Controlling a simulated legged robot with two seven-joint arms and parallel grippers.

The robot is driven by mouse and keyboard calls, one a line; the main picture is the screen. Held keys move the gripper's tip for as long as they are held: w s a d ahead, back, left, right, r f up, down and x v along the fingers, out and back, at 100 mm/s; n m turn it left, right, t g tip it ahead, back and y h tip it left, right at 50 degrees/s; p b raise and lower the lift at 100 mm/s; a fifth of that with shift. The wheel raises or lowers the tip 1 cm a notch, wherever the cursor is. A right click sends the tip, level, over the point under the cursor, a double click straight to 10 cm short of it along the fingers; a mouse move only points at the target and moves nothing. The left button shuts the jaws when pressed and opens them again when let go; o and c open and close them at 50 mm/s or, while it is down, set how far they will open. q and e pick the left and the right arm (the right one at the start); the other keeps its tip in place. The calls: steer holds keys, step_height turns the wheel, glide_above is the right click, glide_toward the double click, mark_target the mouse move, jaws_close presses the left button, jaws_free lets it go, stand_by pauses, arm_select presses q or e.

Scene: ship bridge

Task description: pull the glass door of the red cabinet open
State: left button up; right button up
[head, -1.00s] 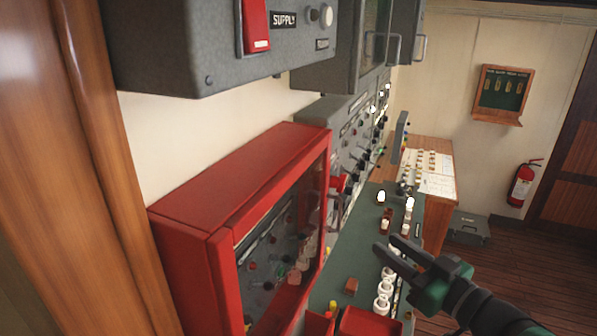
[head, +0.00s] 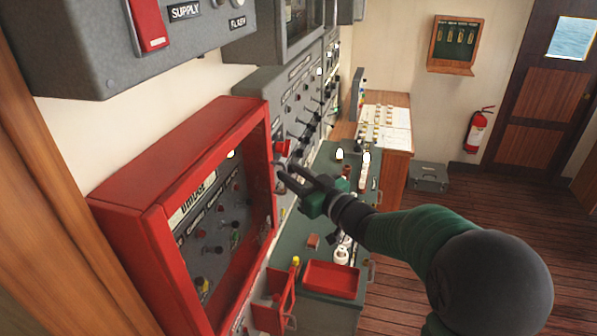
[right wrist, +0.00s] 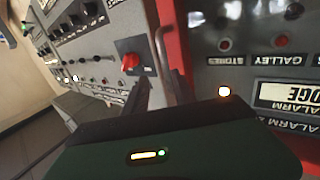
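The red cabinet (head: 150,155) is mounted on the wall at the left of the head view. Its glass door (head: 226,215) looks shut, with labelled indicators showing through the glass. In the right wrist view the door's red frame (right wrist: 174,22) runs down beside a curved grey bar handle (right wrist: 163,50). My right gripper (head: 284,177) is at the door's right edge, fingers apart, with a gap between them. In the right wrist view a dark finger (right wrist: 142,95) shows close to the handle; whether it touches is unclear. My left gripper is out of view.
A grey control panel (head: 290,100) with a red knob (head: 283,147) stands just behind the cabinet. Below is a green console top (head: 325,165) with a red tray (head: 332,280). A grey box (head: 100,45) hangs above. Open wooden floor lies to the right.

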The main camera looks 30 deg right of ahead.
steer(key=shift+w+a, duration=0.1)
steer(key=shift+a, duration=0.3)
steer(key=shift+w+a, duration=0.3)
steer(key=shift+a, duration=0.4)
steer(key=c, duration=0.4)
steer(key=shift+c, duration=1.3)
steer(key=shift+s+d, duration=0.1)
steer(key=shift+d, duration=0.45)
jaws_close()
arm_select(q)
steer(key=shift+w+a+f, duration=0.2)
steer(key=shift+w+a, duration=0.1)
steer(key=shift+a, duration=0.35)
arm_select(e)
steer(key=shift+a, duration=0.2)
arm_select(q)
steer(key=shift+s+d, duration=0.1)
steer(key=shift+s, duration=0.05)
arm_select(e)
steer(key=shift+s+d, duration=0.1)
